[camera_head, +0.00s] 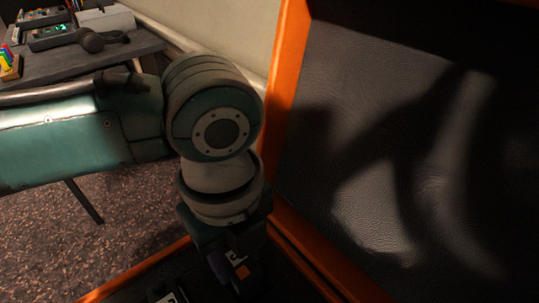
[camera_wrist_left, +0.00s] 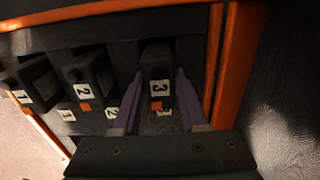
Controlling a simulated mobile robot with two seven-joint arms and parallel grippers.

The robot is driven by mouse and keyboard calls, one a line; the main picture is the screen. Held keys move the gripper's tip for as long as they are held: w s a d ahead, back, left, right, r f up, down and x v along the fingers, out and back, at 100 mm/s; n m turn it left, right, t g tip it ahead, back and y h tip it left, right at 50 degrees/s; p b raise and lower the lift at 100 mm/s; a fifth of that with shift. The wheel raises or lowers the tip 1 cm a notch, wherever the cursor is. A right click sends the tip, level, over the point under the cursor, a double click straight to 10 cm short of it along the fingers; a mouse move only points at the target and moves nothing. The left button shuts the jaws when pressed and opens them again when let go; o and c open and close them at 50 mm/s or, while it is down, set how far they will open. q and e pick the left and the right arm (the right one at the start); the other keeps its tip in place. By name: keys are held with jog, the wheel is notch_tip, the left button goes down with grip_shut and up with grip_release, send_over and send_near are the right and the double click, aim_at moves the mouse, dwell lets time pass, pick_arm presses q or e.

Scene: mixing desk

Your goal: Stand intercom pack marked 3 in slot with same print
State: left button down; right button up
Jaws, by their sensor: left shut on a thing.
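The dark intercom pack marked 3 (camera_wrist_left: 157,68) has a white 3 label and an orange square. In the left wrist view it is between the purple fingers of my left gripper (camera_wrist_left: 160,82), which is shut on it. Part of a white slot label (camera_wrist_left: 165,112) shows just below the pack; its print is mostly hidden. I cannot tell whether the pack rests on the slot floor. In the head view my left gripper (camera_head: 228,270) reaches down inside an orange-edged case, largely hidden by its own wrist. My right gripper is not in view.
Packs marked 2 (camera_wrist_left: 82,72) and 1 (camera_wrist_left: 22,80) stand to the left, near printed labels 2 and 1. An orange frame edge (camera_wrist_left: 213,65) runs close on the right. A dark padded panel (camera_head: 400,150) rises right of my arm. A desk (camera_head: 75,68) with equipment stands back left.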

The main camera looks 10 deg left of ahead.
pick_arm(q)
jog(key=shift+f, duration=0.3)
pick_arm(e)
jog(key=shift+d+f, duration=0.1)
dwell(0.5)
pick_arm(q)
jog(key=shift+c, duration=1.8)
grip_release()
